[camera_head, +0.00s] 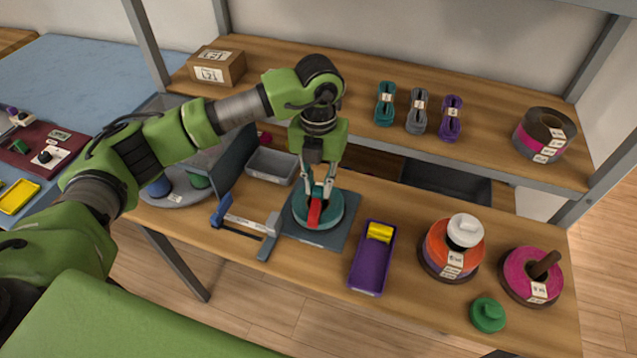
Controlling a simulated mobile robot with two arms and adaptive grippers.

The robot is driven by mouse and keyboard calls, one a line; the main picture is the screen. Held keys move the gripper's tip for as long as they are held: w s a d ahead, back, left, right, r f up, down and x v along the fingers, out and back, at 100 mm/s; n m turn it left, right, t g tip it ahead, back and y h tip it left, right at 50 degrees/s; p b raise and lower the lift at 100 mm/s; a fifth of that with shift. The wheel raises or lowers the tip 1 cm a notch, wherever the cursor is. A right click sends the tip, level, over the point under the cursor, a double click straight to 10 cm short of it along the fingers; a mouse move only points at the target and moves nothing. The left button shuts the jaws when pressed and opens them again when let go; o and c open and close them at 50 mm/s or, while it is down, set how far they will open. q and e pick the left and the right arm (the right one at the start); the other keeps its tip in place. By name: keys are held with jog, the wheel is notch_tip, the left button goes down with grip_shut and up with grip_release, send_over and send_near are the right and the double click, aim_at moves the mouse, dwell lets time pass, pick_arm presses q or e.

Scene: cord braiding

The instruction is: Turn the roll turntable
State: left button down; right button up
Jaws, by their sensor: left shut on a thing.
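My left gripper (319,191) points down over a teal round piece (329,219) on a square grey-blue plate (348,232). Its fingers are shut on a red handle-like part (314,212) at the top of the teal piece. The fingers hide part of both. A round grey turntable-like tray (176,199) with a label stands at the shelf's left end. It bears a blue piece (159,187) and a green piece (198,180), and a tall grey panel rises beside them. My arm covers part of it. My right gripper is not in view.
A blue-handled frame tool (247,226) lies left of the plate, a purple tray (368,273) right of it. An orange roll (438,258), a magenta roll (519,283) and a green knob (487,315) stand further right. The upper shelf holds cord bundles (417,111).

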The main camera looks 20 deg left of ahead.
pick_arm(q)
jog(key=shift+w+r, duration=0.15)
jog(key=shift+r, duration=0.05)
jog(key=c, duration=1.9)
grip_release()
jog(key=shift+f, duration=0.1)
notch_tip(320, 180, up, 12)
